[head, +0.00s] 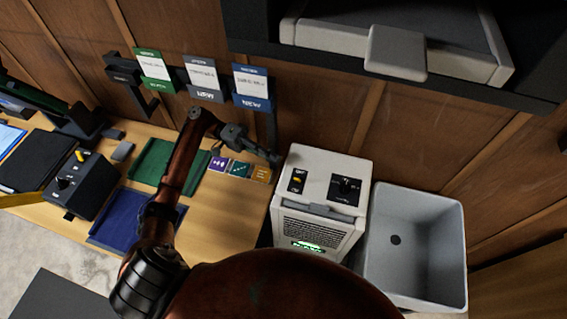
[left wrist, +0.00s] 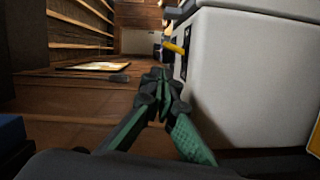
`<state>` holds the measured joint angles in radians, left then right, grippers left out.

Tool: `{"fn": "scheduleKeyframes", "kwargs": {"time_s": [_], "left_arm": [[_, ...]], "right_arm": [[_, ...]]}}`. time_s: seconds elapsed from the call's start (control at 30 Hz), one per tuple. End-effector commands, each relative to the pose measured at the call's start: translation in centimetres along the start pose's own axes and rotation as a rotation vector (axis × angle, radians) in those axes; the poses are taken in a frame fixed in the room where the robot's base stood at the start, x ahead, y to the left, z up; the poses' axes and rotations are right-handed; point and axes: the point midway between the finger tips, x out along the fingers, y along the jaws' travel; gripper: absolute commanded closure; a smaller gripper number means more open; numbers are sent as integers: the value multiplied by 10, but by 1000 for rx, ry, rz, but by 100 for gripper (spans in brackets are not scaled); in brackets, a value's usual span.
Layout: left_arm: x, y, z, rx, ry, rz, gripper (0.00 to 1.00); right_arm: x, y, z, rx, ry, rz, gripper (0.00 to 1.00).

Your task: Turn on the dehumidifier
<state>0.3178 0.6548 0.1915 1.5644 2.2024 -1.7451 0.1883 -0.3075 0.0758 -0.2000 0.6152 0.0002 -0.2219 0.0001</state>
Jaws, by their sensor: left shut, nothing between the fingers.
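The dehumidifier (head: 324,165) is a white box at the right end of the wooden table. Its top panel has a yellow switch (head: 297,179) on a black plate and a black dial (head: 345,189). A bright green patch (head: 308,246) shows low on its grilled front. My left gripper (head: 277,159) is shut and empty, just left of the box's back corner and apart from the switch. In the left wrist view the shut fingertips (left wrist: 162,74) are beside the white casing (left wrist: 252,75), and the yellow switch lever (left wrist: 174,48) sticks out beyond them. My right gripper is not in view.
A grey basin (head: 398,270) stands right of the dehumidifier. A dark control box (head: 82,185) with a yellow switch, green and blue trays (head: 125,215) and small coloured cards (head: 240,169) lie left. Signs hang behind; a dark shelf (head: 400,80) overhangs the back right.

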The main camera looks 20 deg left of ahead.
Motion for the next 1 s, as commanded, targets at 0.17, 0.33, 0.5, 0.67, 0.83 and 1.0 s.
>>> {"fn": "scheduleKeyframes", "kwargs": {"time_s": [0.17, 0.33, 0.5, 0.67, 0.83, 1.0], "left_arm": [[-21, 0, 0, 0, -3, 1, 100], [-26, 1, 0, 1, -5, 1, 100], [-26, 1, 0, 1, -5, 1, 100], [-26, 1, 0, 1, -5, 1, 100], [-26, 1, 0, 1, -5, 1, 100], [-26, 1, 0, 0, -5, 1, 100]], "right_arm": [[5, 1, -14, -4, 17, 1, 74], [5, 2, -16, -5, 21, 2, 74], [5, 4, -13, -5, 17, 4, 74], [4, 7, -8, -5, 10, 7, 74], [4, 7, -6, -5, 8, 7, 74], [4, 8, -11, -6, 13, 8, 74]]}}
